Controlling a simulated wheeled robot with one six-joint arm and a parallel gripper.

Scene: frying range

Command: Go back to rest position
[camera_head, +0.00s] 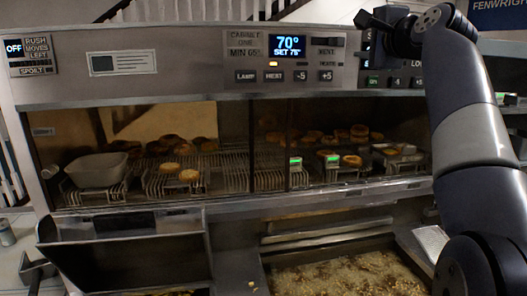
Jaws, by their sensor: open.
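My gripper (366,20) is at the top right of the head view, at the end of my dark and grey arm, which rises along the right side. It is in front of the upper control panel (200,60), right of the lit display (287,46) reading 70° and SET 75°. The jaws are small and dark in this view. They are open, and I see nothing held between them. I cannot tell whether they touch the panel.
Below the panel is a glass-fronted cabinet with wire racks (220,175), round browned food pieces (190,175) and a pale tub (97,170). A bubbling fryer vat (345,275) is at lower right. A tilted dark metal panel (130,262) stands at lower left.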

